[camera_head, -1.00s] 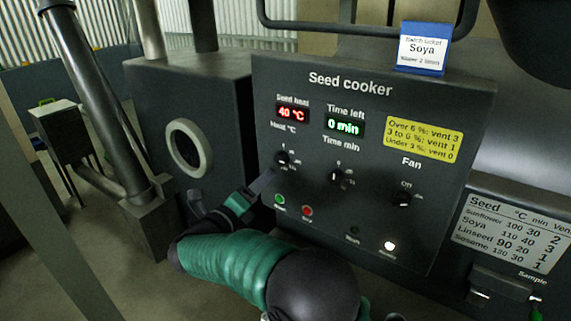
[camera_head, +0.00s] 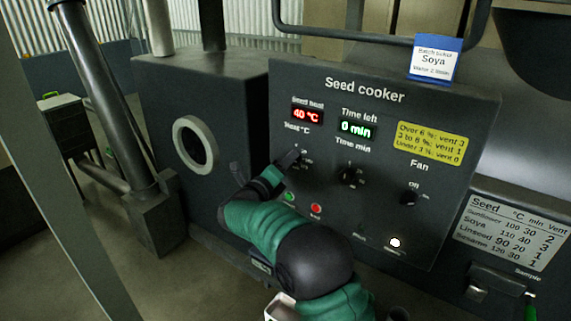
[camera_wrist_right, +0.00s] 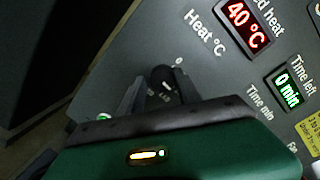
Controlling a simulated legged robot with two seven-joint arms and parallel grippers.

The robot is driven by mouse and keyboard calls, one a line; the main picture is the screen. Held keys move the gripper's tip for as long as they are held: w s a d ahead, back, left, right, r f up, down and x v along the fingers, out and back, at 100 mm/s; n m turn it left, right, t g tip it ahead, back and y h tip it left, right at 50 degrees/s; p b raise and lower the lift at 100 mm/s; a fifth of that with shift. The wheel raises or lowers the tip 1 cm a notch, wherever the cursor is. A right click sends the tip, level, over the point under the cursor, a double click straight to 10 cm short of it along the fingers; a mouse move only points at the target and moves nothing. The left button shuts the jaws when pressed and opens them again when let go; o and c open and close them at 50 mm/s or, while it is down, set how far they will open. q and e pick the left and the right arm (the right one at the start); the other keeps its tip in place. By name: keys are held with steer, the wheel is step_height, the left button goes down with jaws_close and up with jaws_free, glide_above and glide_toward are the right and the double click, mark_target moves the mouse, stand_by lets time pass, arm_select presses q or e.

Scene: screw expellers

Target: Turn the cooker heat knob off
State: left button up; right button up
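The seed cooker panel (camera_head: 345,215) carries the dark heat knob, which shows in the right wrist view (camera_wrist_right: 163,77) under the "Heat °C" label. My right gripper (camera_head: 291,158) is at this knob and partly hides it in the head view. In the right wrist view my right gripper (camera_wrist_right: 158,76) has its two fingers apart, one on each side of the knob. A gap shows on the left finger's side; contact on the other side is unclear. The seed heat display (camera_head: 307,115) reads 40 °C. My left gripper is not in view.
The time knob (camera_head: 350,176) and fan knob (camera_head: 409,197) sit to the right. A green button (camera_head: 289,197) and a red button (camera_head: 316,208) lie below the heat knob. A blue-backed Soya ticket (camera_head: 435,60) stands on the panel top. A round port (camera_head: 195,144) is at left.

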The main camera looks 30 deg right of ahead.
steer(key=shift+s+d, duration=0.2)
steer(key=shift+d, duration=0.05)
jaws_close()
steer(key=shift+a+f, duration=0.1)
